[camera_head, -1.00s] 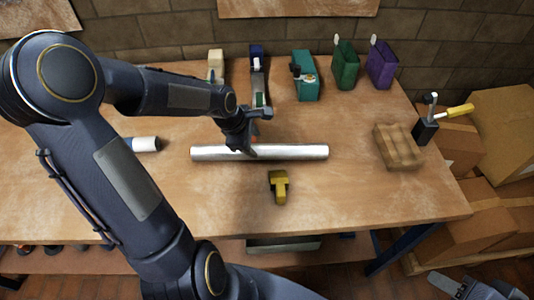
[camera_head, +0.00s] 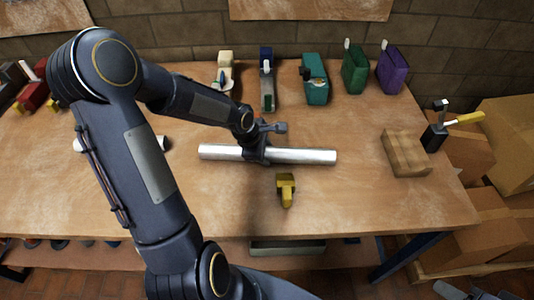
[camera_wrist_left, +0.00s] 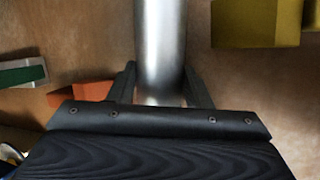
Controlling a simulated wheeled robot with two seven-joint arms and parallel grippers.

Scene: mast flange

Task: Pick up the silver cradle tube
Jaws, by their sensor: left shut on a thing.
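The silver cradle tube (camera_head: 300,156) lies lengthwise left to right across the middle of the wooden table in the head view. My left gripper (camera_head: 258,154) is around it, a little left of the tube's middle, with its fingers shut on it. In the left wrist view the tube (camera_wrist_left: 161,45) runs between the two fingers (camera_wrist_left: 162,90), one on each side. I cannot tell whether the tube is clear of the tabletop. My right gripper cannot be made out; only a grey part shows at the bottom right corner.
A yellow block-like piece (camera_head: 286,188) lies just in front of the tube. A wooden block (camera_head: 405,153) and a black stand with a yellow handle (camera_head: 434,137) are at the right. Teal (camera_head: 315,80), green (camera_head: 354,70) and purple (camera_head: 390,68) items line the back. Cardboard boxes stand beyond the right edge.

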